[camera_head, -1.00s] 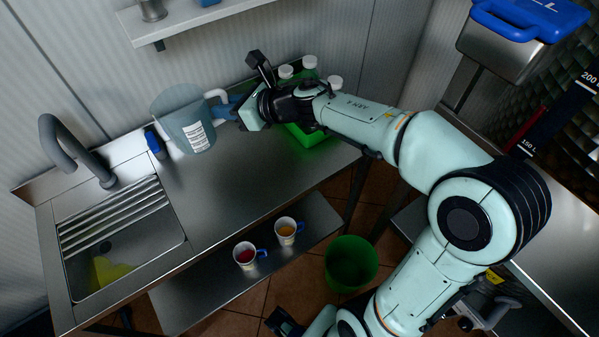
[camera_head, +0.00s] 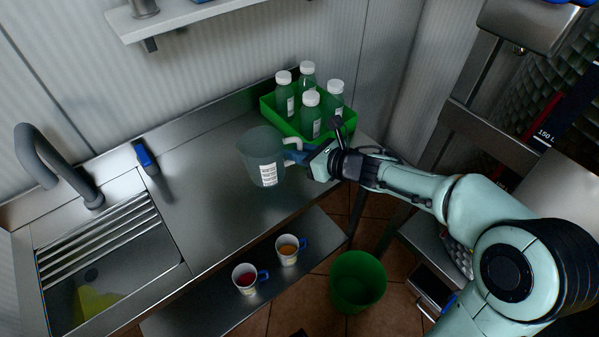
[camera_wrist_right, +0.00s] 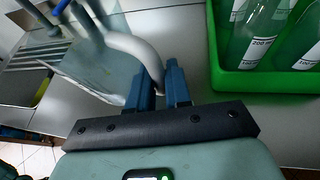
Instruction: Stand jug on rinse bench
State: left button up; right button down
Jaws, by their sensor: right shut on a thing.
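The jug (camera_head: 258,150) is a translucent grey-blue vessel with a white label and a pale handle. It is over the right part of the steel rinse bench (camera_head: 205,205), left of the green crate, roughly upright. I cannot tell whether its base touches the bench top. My right gripper (camera_head: 306,157) comes from the right and is shut on the jug's handle. In the right wrist view the blue fingers (camera_wrist_right: 160,85) close around the pale handle (camera_wrist_right: 135,48), with the jug body (camera_wrist_right: 95,70) to the left. My left gripper is not visible.
A green crate (camera_head: 290,131) with several capped bottles stands at the bench's back right. A sink (camera_head: 100,265) with a grey tap (camera_head: 60,165) is at left, a blue item (camera_head: 145,157) behind. A green bin (camera_head: 357,282) is below right.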

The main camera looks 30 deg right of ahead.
notch_tip(320, 180, down, 5)
jog(key=shift+f+b, duration=0.1)
jog(key=shift+b, duration=0.8)
jog(key=c, duration=1.5)
grip_release()
jog(key=o, duration=0.4)
jog(key=shift+o, duration=0.2)
jog(key=shift+s+d+r, duration=0.1)
jog(key=shift+s+r, duration=0.15)
jog(key=shift+r, duration=0.05)
jog(key=p+v, duration=0.1)
jog(key=v, duration=1)
jog(key=shift+s+p, duration=0.25)
jog(key=shift+p, duration=0.15)
